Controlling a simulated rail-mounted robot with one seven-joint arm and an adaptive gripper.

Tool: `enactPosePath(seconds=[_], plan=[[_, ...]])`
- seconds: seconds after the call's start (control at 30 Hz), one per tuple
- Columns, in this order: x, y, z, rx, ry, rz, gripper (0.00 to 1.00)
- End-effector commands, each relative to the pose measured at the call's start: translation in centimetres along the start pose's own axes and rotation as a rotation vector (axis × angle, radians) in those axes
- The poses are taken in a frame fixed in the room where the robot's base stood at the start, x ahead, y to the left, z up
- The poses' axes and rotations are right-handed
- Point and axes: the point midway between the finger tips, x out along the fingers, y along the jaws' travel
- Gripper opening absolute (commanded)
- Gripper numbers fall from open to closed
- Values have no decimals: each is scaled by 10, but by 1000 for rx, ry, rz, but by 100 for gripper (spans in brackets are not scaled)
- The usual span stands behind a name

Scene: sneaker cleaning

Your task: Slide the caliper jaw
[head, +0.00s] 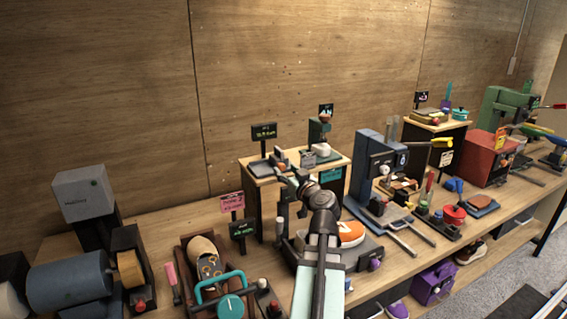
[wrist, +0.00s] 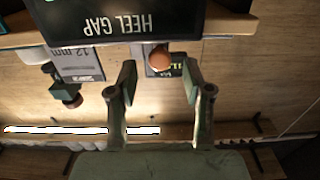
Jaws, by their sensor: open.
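The caliper appears to be the low grey device (head: 263,166) with upright dark jaws on the raised wooden stand in the head view. My gripper (head: 286,178) is at the stand's front edge, close to the device and partly covering it. In the wrist view my gripper (wrist: 158,80) is open, with its two fingers apart and nothing between the tips. A round brown knob (wrist: 160,59) shows just beyond the gap between the tips, in front of a grey plate. I cannot tell whether either finger touches it. The knob's mount is mostly hidden.
A dark HEEL GAP sign (wrist: 115,18) appears upside down in the wrist view, near a grey 12 mm card (wrist: 80,62). A blue press (head: 368,165) stands further right.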

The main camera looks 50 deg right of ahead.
Motion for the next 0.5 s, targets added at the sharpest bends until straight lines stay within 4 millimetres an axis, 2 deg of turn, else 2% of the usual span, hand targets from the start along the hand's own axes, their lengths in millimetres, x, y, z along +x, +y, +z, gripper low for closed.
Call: enactPosePath(seconds=[0.03,0.2,0.5], plan=[[9,2,-2,0,0,0,50],[23,0,-1,0,0,0,50],[26,0,0,0,0,1,50]])
